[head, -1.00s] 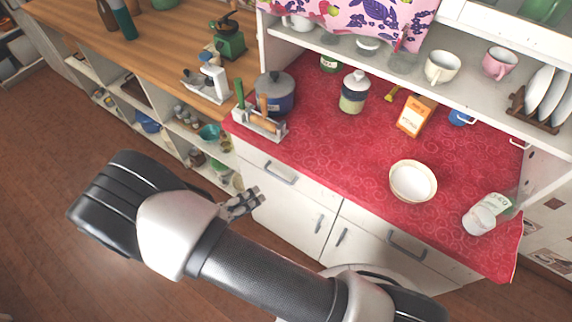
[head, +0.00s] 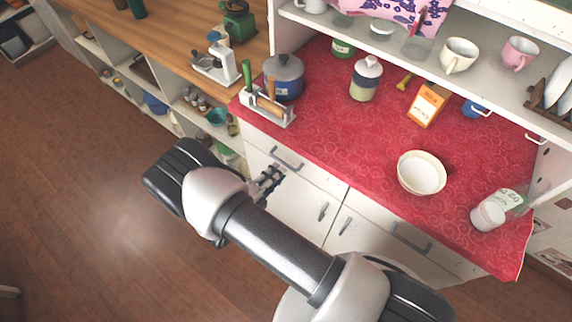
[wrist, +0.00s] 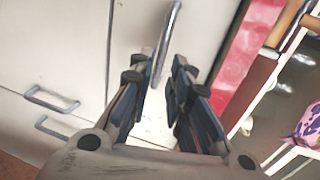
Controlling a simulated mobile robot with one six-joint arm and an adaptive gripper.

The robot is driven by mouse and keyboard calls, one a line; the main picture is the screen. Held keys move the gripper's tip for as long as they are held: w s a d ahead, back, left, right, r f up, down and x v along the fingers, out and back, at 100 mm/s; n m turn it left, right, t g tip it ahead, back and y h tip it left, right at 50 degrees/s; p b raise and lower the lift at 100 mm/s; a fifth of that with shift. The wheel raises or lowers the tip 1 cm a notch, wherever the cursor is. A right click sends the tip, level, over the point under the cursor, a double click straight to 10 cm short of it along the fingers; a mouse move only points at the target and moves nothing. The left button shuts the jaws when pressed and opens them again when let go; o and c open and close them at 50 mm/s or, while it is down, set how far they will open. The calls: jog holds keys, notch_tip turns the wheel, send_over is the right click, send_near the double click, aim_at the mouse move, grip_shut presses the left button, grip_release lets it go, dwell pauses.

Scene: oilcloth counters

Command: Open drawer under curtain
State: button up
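The pink patterned curtain (head: 398,14) hangs at the top of the head view, above the shelf. Below the red counter are a white left drawer (head: 262,146) with a metal handle (head: 287,158) and a right drawer with a handle (head: 411,238). Both look closed. My gripper (head: 274,172) is just below the left drawer's handle in the head view. In the wrist view my gripper (wrist: 165,75) is open, and a drawer handle (wrist: 170,35) lies ahead, its near end between the fingertips. I cannot tell whether they touch.
Cupboard doors below have two upright handles (head: 323,212). On the red counter (head: 330,120) stand a blue pot (head: 285,82), a utensil holder (head: 267,108), a jar (head: 365,80), an orange box (head: 428,104) and a white bowl (head: 421,174). Open floor lies left.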

aim_at(286, 163)
jog(key=x, duration=0.5)
jog(key=shift+w+d+b, duration=0.25)
jog(key=shift+w+b, duration=0.1)
jog(key=shift+c, duration=0.4)
grip_shut()
